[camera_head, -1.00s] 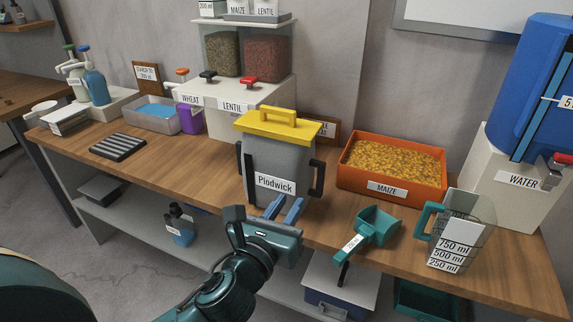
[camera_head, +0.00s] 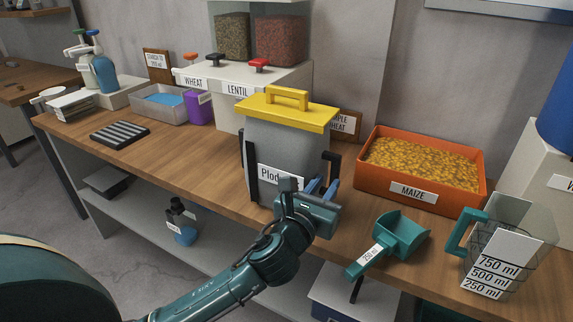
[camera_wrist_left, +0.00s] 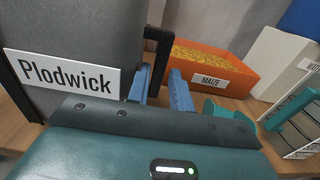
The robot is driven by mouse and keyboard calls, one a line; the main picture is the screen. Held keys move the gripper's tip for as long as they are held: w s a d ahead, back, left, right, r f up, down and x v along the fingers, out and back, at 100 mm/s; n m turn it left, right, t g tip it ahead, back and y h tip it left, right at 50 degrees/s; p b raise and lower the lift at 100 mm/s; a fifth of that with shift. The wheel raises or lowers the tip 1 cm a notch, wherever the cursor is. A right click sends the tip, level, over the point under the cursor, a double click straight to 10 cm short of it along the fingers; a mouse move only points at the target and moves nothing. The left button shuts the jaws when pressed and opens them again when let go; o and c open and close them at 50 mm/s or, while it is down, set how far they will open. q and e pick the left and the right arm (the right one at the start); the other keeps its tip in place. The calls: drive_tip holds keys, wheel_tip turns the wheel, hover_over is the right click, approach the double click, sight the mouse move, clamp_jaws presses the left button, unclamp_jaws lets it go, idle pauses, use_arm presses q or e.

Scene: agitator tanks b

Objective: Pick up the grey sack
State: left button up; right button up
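No sack shape shows. The grey thing here is an upright grey bin (camera_head: 285,145) with a yellow lid (camera_head: 290,110), a "Plodwick" label and black side handles; it stands on the bench and fills the left of the left wrist view (camera_wrist_left: 85,30). My left gripper (camera_head: 322,190) is at the bin's front right, by the right black handle (camera_head: 332,168). In the left wrist view its blue fingers (camera_wrist_left: 160,90) are apart, with the handle (camera_wrist_left: 158,48) showing in line with the gap. I cannot tell whether they touch it. My right gripper is not in view.
An orange maize box (camera_head: 470,197) stands right of the bin. A green scoop (camera_head: 402,235) and a measuring jug (camera_head: 510,245) are at the front right. A white dispenser (camera_head: 225,105) stands behind. The bench left of the bin has clear room.

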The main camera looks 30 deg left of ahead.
sight(333, 176)
use_arm(q)
drive_tip(key=w, duration=0.5)
drive_tip(key=shift+w+d+f+b, duration=0.15)
drive_tip(key=shift+w+f+b, duration=0.05)
drive_tip(key=shift+f+b, duration=0.1)
drive_tip(key=shift+c, duration=0.5)
clamp_jaws()
drive_tip(key=shift+r, duration=0.1)
